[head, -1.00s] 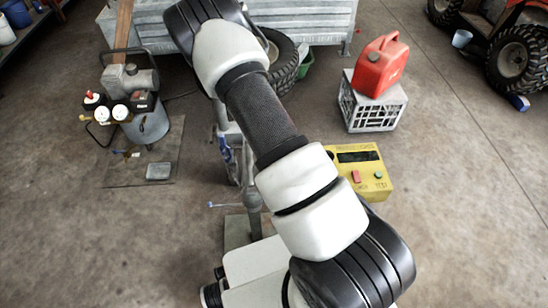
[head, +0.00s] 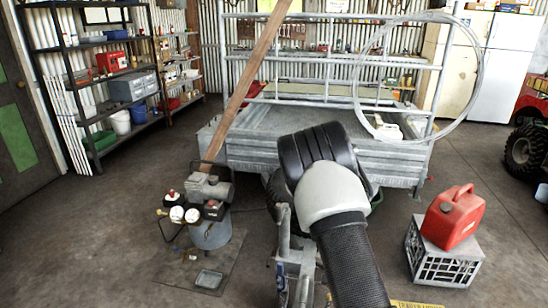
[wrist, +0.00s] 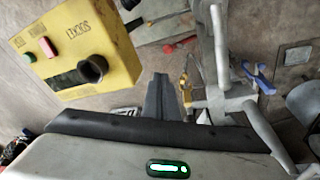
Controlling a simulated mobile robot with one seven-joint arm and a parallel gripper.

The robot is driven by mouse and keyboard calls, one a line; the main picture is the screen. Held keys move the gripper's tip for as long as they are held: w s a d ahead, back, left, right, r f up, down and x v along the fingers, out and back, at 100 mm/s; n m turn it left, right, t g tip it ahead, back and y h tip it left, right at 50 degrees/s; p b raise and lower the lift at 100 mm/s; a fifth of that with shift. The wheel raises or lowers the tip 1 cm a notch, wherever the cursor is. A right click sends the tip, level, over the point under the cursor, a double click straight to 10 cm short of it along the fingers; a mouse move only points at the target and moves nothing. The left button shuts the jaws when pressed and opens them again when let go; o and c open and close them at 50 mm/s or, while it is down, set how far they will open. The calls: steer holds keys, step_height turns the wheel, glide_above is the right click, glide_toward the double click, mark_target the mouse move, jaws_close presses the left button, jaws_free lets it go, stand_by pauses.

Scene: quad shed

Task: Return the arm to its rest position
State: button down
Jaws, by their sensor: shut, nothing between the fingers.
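My arm (head: 335,205) reaches up from the bottom edge in the head view, bends at a black joint, and hides part of the trailer behind it. My gripper (wrist: 160,78) shows only in the wrist view, with its grey fingers together and nothing between them. A yellow box (wrist: 110,30) with a black round socket, a red button and a green button is at the upper left of the wrist view, apart from the fingers. A grey metal stand (wrist: 222,85) is to the right of the fingers.
In the head view, a metal trailer (head: 260,150) stands behind my arm. A compressor (head: 210,232) is on the left, and a red fuel can (head: 453,215) sits on a white crate (head: 440,262) on the right. Floor is clear between arm and crate.

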steer(key=s+a+r+n+t+y, duration=0.1)
steer(key=s+a+r, duration=0.15)
steer(key=r, duration=0.65)
steer(key=s+a+r+n+t+y, duration=0.1)
steer(key=a+r, duration=0.3)
steer(key=r, duration=0.5)
steer(key=s+a+r+n+y, duration=0.1)
steer(key=s+a+r+n, duration=0.15)
steer(key=r, duration=0.55)
steer(key=s+a+r+n+t, duration=0.2)
steer(key=s+r+n+t, duration=0.15)
steer(key=s+r, duration=1.15)
step_height(320, 180, up, 16)
steer(key=s+p, duration=0.2)
steer(key=p, duration=1.6)
steer(key=shift+r+g+h, duration=0.2)
steer(key=shift+g+h, duration=0.1)
steer(key=shift+g, duration=0.05)
